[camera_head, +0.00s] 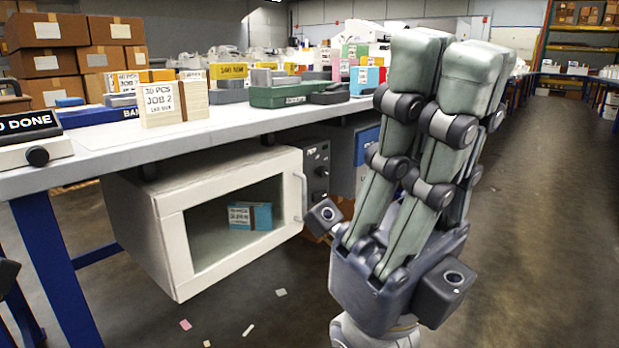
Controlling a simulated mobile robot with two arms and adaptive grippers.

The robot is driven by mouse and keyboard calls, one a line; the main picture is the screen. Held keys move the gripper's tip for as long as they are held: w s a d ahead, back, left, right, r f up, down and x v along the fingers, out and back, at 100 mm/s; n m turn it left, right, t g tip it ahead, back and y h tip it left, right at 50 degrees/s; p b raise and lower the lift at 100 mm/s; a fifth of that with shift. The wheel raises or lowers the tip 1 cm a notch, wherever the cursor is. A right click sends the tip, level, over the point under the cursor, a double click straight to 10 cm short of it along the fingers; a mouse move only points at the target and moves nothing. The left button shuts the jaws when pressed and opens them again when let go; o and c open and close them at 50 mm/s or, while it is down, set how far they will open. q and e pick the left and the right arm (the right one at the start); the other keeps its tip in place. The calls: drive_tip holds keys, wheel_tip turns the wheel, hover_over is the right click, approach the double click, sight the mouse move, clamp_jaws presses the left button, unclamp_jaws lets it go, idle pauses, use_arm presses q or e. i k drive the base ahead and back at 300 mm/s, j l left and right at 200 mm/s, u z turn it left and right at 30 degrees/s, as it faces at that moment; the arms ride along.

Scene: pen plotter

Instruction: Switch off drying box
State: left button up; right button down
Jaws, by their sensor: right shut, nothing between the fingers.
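The drying box (170,247) is a white cabinet hung under the workbench, with a framed window in its front and a pale handle (299,197) on the right. Its door looks shut. A blue and brown labelled packet (250,216) shows behind the window. A dark control panel (316,170) with small knobs is at the box's right; its switch setting is too small to tell. My right gripper (438,58) stands in the foreground, right of the panel and apart from it. Its fingers point up and are shut with nothing between them. It hides what lies behind it.
The workbench (100,158) above the box carries a Job 2 block (174,103), a green tray (288,96) and other labelled items. A blue bench leg (55,262) stands at left. Paper scraps (248,330) lie on the floor. The aisle (560,210) at right is clear.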

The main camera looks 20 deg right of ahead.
sight(322, 195)
drive_tip(key=i+l+z, duration=0.15)
drive_tip(key=i, duration=0.25)
drive_tip(key=i+l+z, duration=0.1)
drive_tip(key=i, duration=0.3)
drive_tip(key=l, duration=0.1)
